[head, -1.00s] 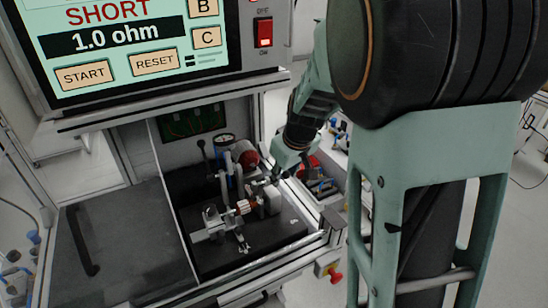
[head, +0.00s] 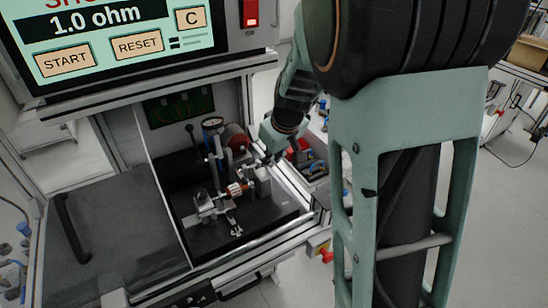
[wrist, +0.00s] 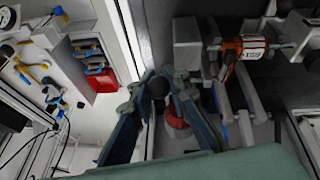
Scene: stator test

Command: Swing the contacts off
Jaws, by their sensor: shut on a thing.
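My gripper (wrist: 160,82) is shut on a black ball knob (wrist: 158,88) in the wrist view. What the knob is fixed to is mostly hidden by the fingers. In the head view my gripper (head: 264,160) is over the right side of the test fixture, and its fingers are too small to make out. The wound part (head: 237,189) with copper-orange windings lies across the fixture; it also shows in the wrist view (wrist: 246,48) with a white number tag. Grey metal arms (wrist: 228,105) lie beside it. I cannot tell whether the contacts touch it.
A screen (head: 95,45) above reads 1.0 ohm, with START and RESET buttons. A red round part (wrist: 175,120) lies just behind the knob. Bins of parts (head: 310,160) are to the right. The grey worktop (head: 115,225) at left is mostly clear.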

